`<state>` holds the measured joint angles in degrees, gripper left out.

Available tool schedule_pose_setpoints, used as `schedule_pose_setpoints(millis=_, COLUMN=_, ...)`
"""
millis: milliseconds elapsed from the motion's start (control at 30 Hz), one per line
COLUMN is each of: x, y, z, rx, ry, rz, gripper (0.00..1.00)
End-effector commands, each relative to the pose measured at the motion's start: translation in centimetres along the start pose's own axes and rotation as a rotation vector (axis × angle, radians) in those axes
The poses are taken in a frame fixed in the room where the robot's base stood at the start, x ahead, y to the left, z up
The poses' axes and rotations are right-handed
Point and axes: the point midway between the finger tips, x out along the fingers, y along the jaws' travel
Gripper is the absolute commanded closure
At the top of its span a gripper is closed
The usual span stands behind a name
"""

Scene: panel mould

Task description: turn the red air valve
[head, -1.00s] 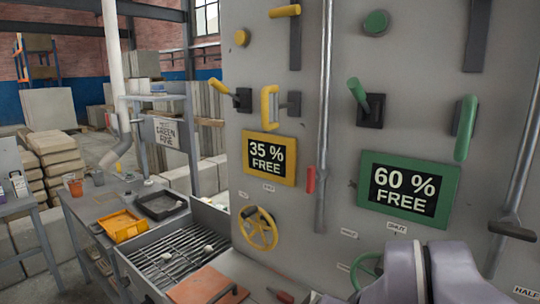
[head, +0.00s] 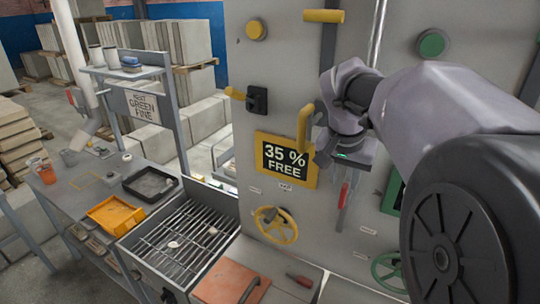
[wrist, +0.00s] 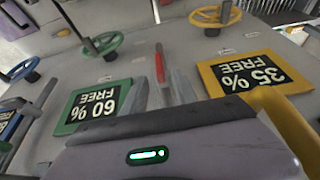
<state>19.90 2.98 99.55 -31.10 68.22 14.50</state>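A slim upright red handle (head: 343,196) is on the grey panel, just right of the yellow 35 % sign; I take it for the red air valve. In the wrist view the red handle (wrist: 160,63) shows ahead, between the lines of my two fingers. My gripper (head: 346,178) is close to the panel at the handle's upper part. In the wrist view my gripper (wrist: 162,88) has its grey fingers apart with nothing between their near parts. I cannot tell whether the fingertips reach around the handle or touch it.
The yellow 35 % sign (head: 286,160) and a yellow lever (head: 304,128) are close left of my gripper. The green 60 % sign (wrist: 101,104) is on the other side. A yellow wheel (head: 275,226) and a green wheel (head: 390,270) are below. A grated bench (head: 185,238) stands left.

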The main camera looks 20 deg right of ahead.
Motion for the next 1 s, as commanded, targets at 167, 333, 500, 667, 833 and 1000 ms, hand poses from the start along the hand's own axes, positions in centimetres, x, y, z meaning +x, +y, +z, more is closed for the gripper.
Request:
schedule_pose_setpoints(millis=167, x=4.4, y=0.0, z=0.1, rx=0.0, ry=-0.003, rz=0.002, gripper=0.65)
schedule_pose_setpoints(millis=333, x=7.1, y=0.0, z=0.0, rx=0.0, ry=-0.001, rz=0.001, gripper=0.65)
schedule_pose_setpoints(millis=500, x=8.1, y=0.0, z=0.0, rx=-0.001, ry=0.0, rz=0.0, gripper=0.65)
schedule_pose_setpoints(millis=667, x=8.2, y=0.0, z=0.0, rx=-0.001, ry=0.0, rz=-0.001, gripper=0.65)
schedule_pose_setpoints(millis=833, x=8.2, y=0.0, z=0.0, rx=-0.001, ry=0.001, rz=-0.001, gripper=0.83)
schedule_pose_setpoints(millis=1000, x=8.2, y=0.0, z=0.0, rx=-0.001, ry=0.001, rz=-0.001, gripper=1.0)
